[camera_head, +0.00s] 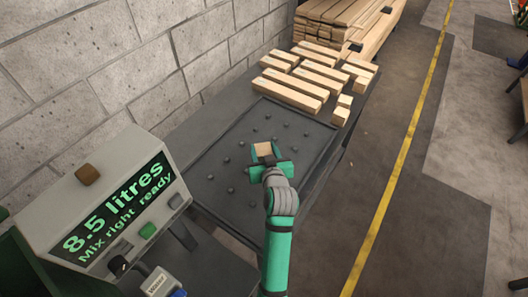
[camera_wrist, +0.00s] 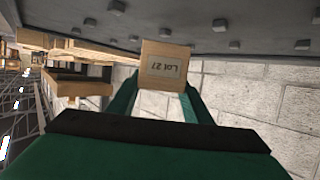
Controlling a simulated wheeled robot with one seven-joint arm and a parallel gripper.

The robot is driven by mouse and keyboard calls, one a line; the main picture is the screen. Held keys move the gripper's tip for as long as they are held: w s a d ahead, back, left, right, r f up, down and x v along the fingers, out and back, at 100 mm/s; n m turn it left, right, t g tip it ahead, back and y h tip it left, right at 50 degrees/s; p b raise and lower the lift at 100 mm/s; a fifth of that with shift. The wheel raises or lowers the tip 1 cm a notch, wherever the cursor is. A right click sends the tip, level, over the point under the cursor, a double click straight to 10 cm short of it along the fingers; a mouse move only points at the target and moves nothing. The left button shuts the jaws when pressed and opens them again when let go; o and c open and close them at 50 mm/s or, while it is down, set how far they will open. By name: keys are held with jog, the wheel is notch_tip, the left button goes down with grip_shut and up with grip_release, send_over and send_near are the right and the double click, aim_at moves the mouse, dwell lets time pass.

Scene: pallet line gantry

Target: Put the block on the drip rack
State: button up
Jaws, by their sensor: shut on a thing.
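My gripper (camera_head: 265,155) is shut on a small pale wooden block (camera_head: 263,149), over the middle of the drip rack (camera_head: 217,217). The rack is a dark, shallow-rimmed tray with several round studs. In the wrist view the block (camera_wrist: 165,62) sits between the green fingers, and its label reads "Lot 27" upside down. The rack's studded surface (camera_wrist: 180,18) runs along the top of that view. I cannot tell whether the block touches the rack or hangs just above it.
Several wooden bars (camera_head: 290,91) lie at the rack's far end, with stacked planks (camera_head: 340,18) beyond. A control box (camera_head: 110,212) reading "Mix right ready" stands at the left, with a brown cube (camera_head: 88,174) on top. A block wall is behind; floor is open at the right.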

aim_at(263, 155)
jog(key=f, duration=0.2)
jog(key=shift+w+f, duration=0.35)
jog(key=shift+f, duration=0.45)
jog(key=shift+s+f, duration=0.1)
jog(key=o, duration=1.2)
jog(key=shift+r, duration=0.2)
jog(key=v, duration=1.2)
jog(key=shift+f, duration=0.1)
